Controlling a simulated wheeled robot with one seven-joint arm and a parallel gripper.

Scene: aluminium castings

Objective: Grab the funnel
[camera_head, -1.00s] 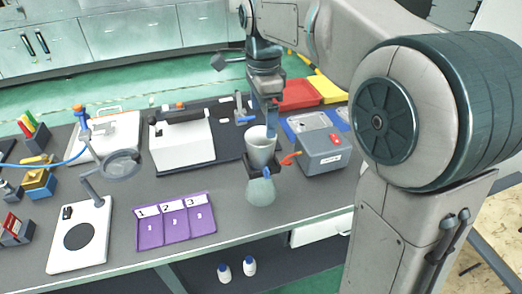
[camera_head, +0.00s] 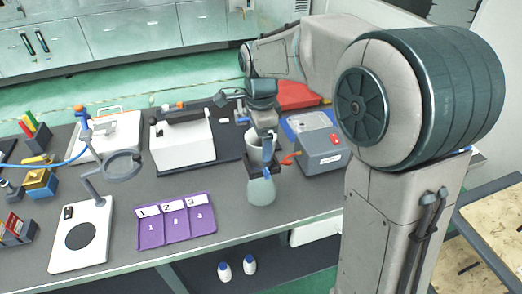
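One blue finger shows in front of the funnel wall. The other finger is hidden, so I cannot tell whether the gripper is open or shut, or whether it touches the funnel.
A grey box (camera_head: 321,152) with an orange part stands close on the right. A white machine (camera_head: 183,143) and a ring magnifier (camera_head: 122,165) stand left. A purple numbered tray (camera_head: 175,222) lies at front left. Two small bottles (camera_head: 237,268) sit below the table.

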